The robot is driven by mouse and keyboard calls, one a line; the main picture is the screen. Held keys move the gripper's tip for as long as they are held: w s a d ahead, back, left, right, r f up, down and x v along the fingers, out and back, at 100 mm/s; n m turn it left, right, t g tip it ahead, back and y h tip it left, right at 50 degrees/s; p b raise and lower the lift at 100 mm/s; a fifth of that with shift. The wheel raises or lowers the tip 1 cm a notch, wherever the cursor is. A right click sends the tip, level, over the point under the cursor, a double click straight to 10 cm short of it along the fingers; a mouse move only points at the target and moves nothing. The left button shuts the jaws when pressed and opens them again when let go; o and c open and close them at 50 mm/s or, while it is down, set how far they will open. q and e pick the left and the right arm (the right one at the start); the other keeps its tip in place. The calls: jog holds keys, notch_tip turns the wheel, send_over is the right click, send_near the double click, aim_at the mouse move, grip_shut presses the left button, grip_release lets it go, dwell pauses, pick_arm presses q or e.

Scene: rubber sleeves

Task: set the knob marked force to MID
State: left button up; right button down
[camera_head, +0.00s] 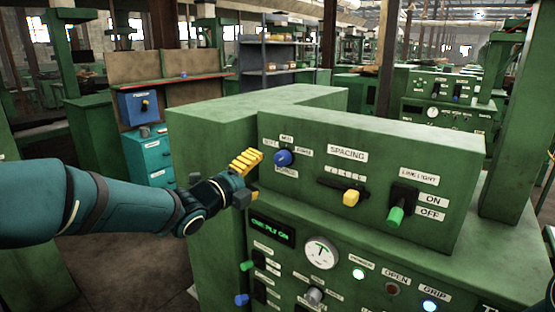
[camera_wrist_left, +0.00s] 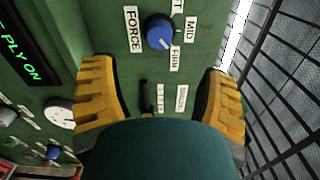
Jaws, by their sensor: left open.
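The blue force knob (camera_head: 283,158) sits on the upper left of the green machine's front panel. In the left wrist view the knob (camera_wrist_left: 158,31) is ringed by labels, with FORCE to the left, MID (camera_wrist_left: 190,29) to the right and FIRM (camera_wrist_left: 174,58) below. A white mark on its face appears to point toward FIRM. My left gripper (camera_head: 246,172) is beside the panel, left of the knob. Its yellow fingers (camera_wrist_left: 160,70) are spread wide and empty, apart from the knob. My right gripper is not in view.
On the same panel are a yellow spacing slider (camera_head: 351,198) and a green-tipped switch (camera_head: 395,216). Below are a round gauge (camera_head: 321,252) and lit buttons (camera_head: 359,273). A blue box (camera_head: 140,106) and a teal drawer cabinet (camera_head: 150,155) stand behind on the left.

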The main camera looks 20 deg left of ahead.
aim_at(279, 161)
pick_arm(q)
jog(key=p+x, duration=0.1)
jog(key=x, duration=0.9)
jog(key=shift+w+d+f, duration=0.1)
jog(key=shift+w, duration=0.2)
jog(key=c, duration=1.2)
